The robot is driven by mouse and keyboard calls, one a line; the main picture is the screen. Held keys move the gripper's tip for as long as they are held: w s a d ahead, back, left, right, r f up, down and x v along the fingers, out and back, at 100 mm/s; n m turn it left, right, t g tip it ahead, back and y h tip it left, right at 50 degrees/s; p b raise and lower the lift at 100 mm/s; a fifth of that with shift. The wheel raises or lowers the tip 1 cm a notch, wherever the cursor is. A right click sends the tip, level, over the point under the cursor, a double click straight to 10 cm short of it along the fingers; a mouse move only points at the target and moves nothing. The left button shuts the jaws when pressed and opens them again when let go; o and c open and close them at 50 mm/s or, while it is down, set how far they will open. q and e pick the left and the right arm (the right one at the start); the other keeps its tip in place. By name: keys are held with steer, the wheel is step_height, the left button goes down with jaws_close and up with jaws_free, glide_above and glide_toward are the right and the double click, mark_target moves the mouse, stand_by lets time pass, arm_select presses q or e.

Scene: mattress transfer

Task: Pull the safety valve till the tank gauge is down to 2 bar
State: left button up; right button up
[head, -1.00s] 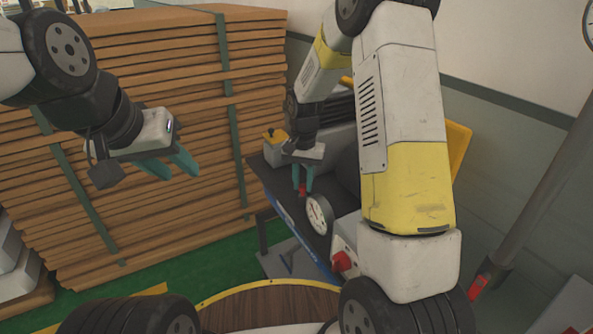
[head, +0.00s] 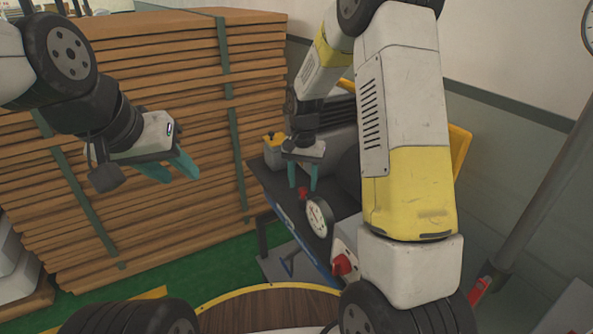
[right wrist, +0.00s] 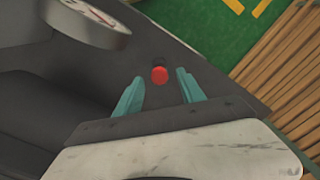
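A small red knob (head: 303,192), likely the safety valve's pull, stands on the dark tank unit (head: 273,190). My right gripper (head: 303,187) is open above it, fingers apart. In the right wrist view the knob (right wrist: 159,75) sits between and just beyond the open fingertips (right wrist: 160,78), touching neither. A round white gauge (head: 319,217) stands just beside the knob; its reading is too small to make out. In the right wrist view only part of the gauge (right wrist: 90,22) shows, at a steep slant. My left gripper (head: 187,170) is open and empty, far left of the unit.
A tall stack of brown slabs (head: 150,150) with green straps stands behind and to the left. A red rotary switch (head: 342,264) is on a pale box at the unit's front. A grey pole (head: 535,200) rises at right. Green floor (head: 190,265) shows between.

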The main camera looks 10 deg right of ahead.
mark_target(303, 188)
step_height(303, 188, up, 8)
stand_by(0.6)
